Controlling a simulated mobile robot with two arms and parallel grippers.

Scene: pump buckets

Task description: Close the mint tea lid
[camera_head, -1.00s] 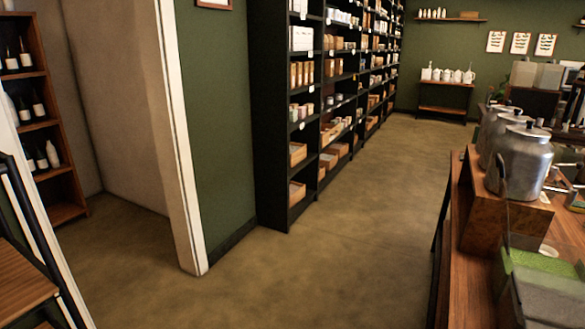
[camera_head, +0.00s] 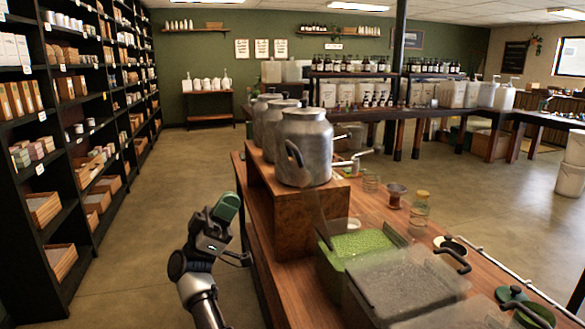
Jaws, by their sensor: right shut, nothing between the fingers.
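A clear bin of green leaves (camera_head: 350,264), likely the mint tea, stands on the wooden counter right of centre. Its see-through lid (camera_head: 318,218) stands raised at the bin's left side, with a dark curved handle (camera_head: 294,154) at the top, in front of a metal canister. The lid's edges are hard to make out.
A bin of grey contents (camera_head: 405,278) with a dark handle stands close beside the green one. Several metal canisters (camera_head: 304,140) stand on a wooden box (camera_head: 285,205) behind. A glass bottle (camera_head: 419,210) is on the counter. The floor (camera_head: 185,180) left of the counter is clear.

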